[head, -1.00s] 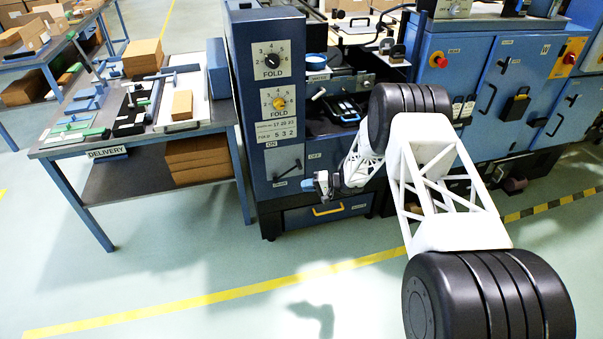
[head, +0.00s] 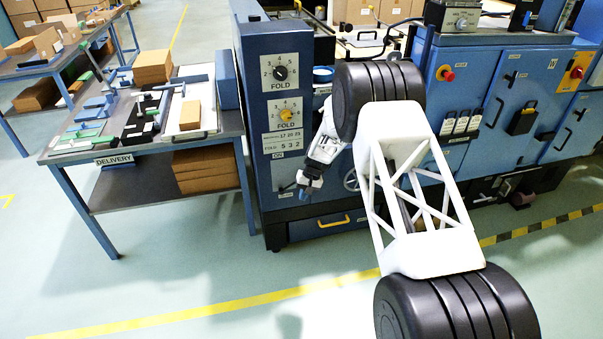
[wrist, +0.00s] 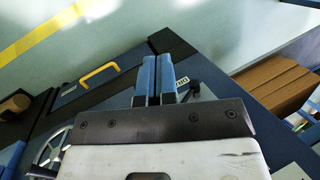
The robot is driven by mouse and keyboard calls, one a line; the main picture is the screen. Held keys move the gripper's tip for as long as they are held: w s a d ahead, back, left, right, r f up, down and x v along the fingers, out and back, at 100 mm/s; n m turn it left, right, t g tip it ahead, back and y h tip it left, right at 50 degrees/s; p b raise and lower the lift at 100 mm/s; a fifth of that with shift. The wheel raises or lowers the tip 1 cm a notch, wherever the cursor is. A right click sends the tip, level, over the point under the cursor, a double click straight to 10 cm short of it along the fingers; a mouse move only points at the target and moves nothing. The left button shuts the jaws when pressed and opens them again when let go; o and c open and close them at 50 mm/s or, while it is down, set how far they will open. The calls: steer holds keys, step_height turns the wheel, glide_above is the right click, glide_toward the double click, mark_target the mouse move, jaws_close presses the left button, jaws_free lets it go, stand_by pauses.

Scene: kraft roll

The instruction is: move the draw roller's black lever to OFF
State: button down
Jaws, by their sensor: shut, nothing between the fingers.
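The draw roller's black lever shows in the wrist view (wrist: 190,90), just right of my fingertips and partly hidden by them and the gripper body. The OFF label is hidden. My gripper (head: 304,193) is shut and empty in front of the blue cabinet's lower face. Its two blue fingers show together in the wrist view (wrist: 156,72). I cannot tell whether they touch the lever.
Two FOLD dials (head: 280,73) sit above on the cabinet. A drawer with a yellow handle (head: 333,221) is below. A grey handwheel (wrist: 52,146) is near my gripper. The delivery table (head: 215,125) stands left. The floor in front is open.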

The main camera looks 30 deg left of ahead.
steer(key=w+a+r+t, duration=0.3)
steer(key=a+r+t, duration=0.1)
steer(key=a+r, duration=0.1)
steer(key=w+a+r+n+t+h, duration=0.1)
steer(key=w+a+r+t, duration=0.2)
steer(key=r, duration=0.4)
steer(key=shift+a+t+h, duration=0.3)
steer(key=shift+a+t, duration=0.4)
steer(key=shift+a, duration=0.15)
steer(key=shift+w+f, duration=0.1)
steer(key=shift+f, duration=0.1)
steer(key=shift+x, duration=4.8)
steer(key=shift+w+d+f, duration=0.45)
steer(key=shift+d+f, duration=0.05)
steer(key=shift+f, duration=0.25)
steer(key=shift+w+d+f, duration=0.45)
steer(key=shift+f, duration=0.3)
steer(key=shift+w+d+f, duration=0.35)
steer(key=shift+d+f, duration=0.05)
steer(key=shift+f, duration=0.25)
steer(key=shift+w+d+f, duration=0.4)
steer(key=shift+f, duration=0.2)
